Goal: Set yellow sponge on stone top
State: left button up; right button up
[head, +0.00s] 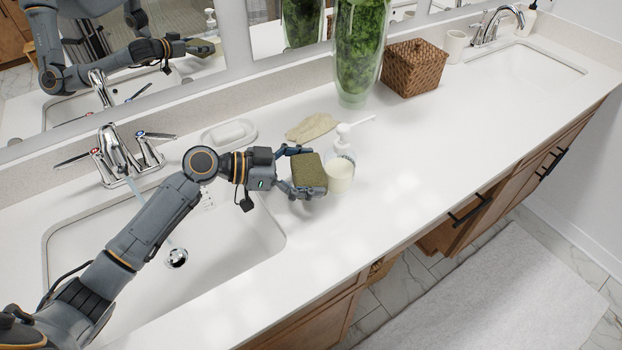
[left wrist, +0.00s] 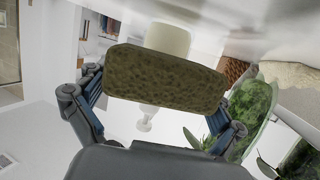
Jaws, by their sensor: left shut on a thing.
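My left gripper (head: 297,174) is shut on a sponge (head: 310,173) over the white stone top (head: 420,160), to the right of the near sink. The sponge's visible face is dark olive green in the head view. In the left wrist view the sponge (left wrist: 165,78) shows a brownish-olive, porous face between the two fingers of the left gripper (left wrist: 155,115). I cannot tell whether its underside touches the stone top. My right gripper is in neither view.
A soap dispenser (head: 341,165) stands close to the right of the sponge. Behind are a soap dish (head: 229,134), a beige cloth-like item (head: 311,127), a green glass vase (head: 359,50) and a woven box (head: 412,68). The stone top is clear toward the right front.

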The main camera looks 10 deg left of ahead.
aim_at(311, 181)
pick_arm(q)
notch_tip(311, 181, down, 3)
jog(key=shift+w+f+p, duration=0.1)
jog(key=shift+w+p, duration=0.05)
jog(key=shift+p, duration=0.4)
jog(key=shift+f, duration=0.1)
jog(key=shift+f+b, duration=0.25)
jog(key=shift+b, duration=0.1)
jog(key=o, duration=0.8)
jog(key=shift+r, duration=0.1)
jog(key=shift+c, duration=0.2)
